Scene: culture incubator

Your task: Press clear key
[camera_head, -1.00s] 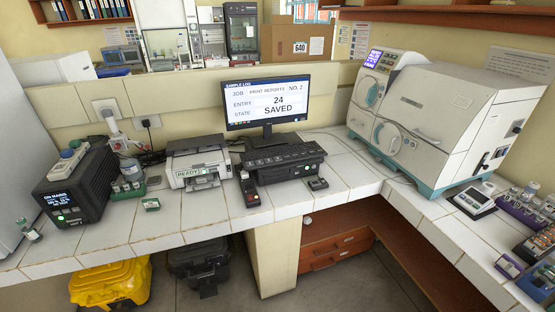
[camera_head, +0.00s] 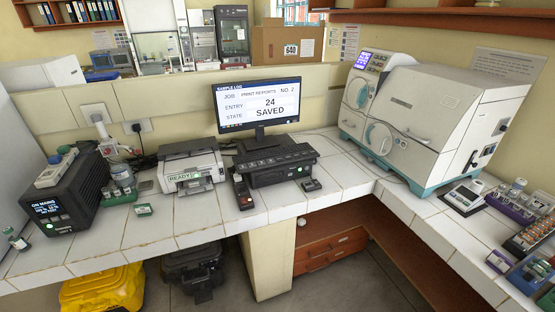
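A black key panel (camera_head: 277,161) with a row of dark keys lies on the white tiled bench, in front of the monitor (camera_head: 258,104). The key labels are too small to read, so I cannot tell which key is the clear key. Neither of my grippers is in view.
A printer (camera_head: 189,167) marked "READY" stands left of the panel. A small black handheld device (camera_head: 243,193) and a small dark block (camera_head: 311,185) lie near the panel. A large white machine (camera_head: 436,120) stands right. A black power unit (camera_head: 65,197) stands left.

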